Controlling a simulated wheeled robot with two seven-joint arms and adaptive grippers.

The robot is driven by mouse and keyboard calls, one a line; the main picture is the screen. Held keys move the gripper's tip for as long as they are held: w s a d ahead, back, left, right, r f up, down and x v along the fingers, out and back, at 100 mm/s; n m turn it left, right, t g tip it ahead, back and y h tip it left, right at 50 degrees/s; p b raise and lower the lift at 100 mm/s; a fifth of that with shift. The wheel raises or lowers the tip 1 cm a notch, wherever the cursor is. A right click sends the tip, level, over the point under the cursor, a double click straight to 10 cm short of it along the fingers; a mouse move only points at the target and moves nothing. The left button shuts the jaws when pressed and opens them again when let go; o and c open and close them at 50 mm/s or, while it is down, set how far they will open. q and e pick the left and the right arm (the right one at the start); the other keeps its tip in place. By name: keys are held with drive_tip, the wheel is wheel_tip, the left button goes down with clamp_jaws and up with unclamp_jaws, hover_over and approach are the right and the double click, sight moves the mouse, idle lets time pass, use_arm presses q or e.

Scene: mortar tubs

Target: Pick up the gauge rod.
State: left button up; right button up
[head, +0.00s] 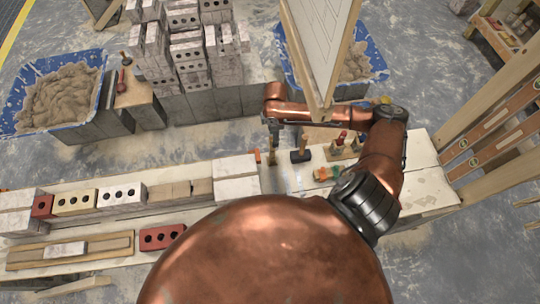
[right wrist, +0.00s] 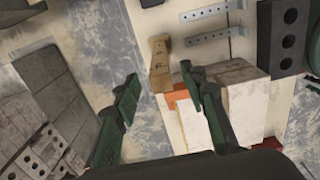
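A short brown wooden piece with small dark marks (right wrist: 160,62), which may be the gauge rod, stands at the edge of the pale board in the right wrist view. I cannot tell its full length. In the head view a small orange-brown piece (head: 257,155) shows near the end of the white blocks, just below my right gripper (head: 272,138). In the right wrist view my right gripper (right wrist: 157,92) is open, its two dark green fingers apart with nothing between them. The wooden piece lies beyond the fingertips, nearer the right finger. My left gripper is not in view.
White blocks (head: 237,180) and bricks (head: 122,196) line the board to the left. Mortar tubs (head: 22,122) and stacked blocks (head: 187,60) stand behind.

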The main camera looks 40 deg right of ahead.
sight(272, 151)
wheel_tip(272, 151, down, 8)
drive_tip(key=shift+w+a+r, duration=0.15)
drive_tip(key=shift+a, duration=0.1)
drive_tip(key=shift+c, duration=0.7)
clamp_jaws()
